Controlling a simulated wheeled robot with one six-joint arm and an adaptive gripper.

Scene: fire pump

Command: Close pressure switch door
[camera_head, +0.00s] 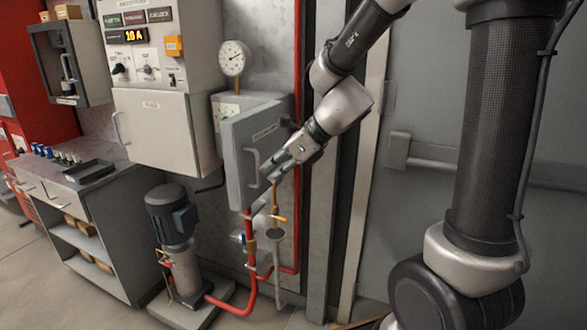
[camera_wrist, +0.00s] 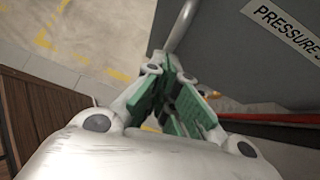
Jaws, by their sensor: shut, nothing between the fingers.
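The pressure switch door (camera_head: 240,150) is a grey panel with a label and a curved handle (camera_head: 252,165). It stands swung out from its grey box (camera_head: 228,103) on the wall, so it is open. In the wrist view the door (camera_wrist: 225,50) fills the upper right, with "PRESSURE S" on its label (camera_wrist: 283,30); the handle (camera_wrist: 183,25) rises just ahead of the fingertips. My gripper (camera_head: 268,178) is beside the door's front, at its right part near the handle. The gripper's green-padded fingers (camera_wrist: 170,72) are shut and empty. Whether they touch the door is unclear.
A control cabinet (camera_head: 160,130) with a gauge (camera_head: 234,57) beside it is left of the door. A workbench (camera_head: 85,185) is at left. Floor shows below the gripper.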

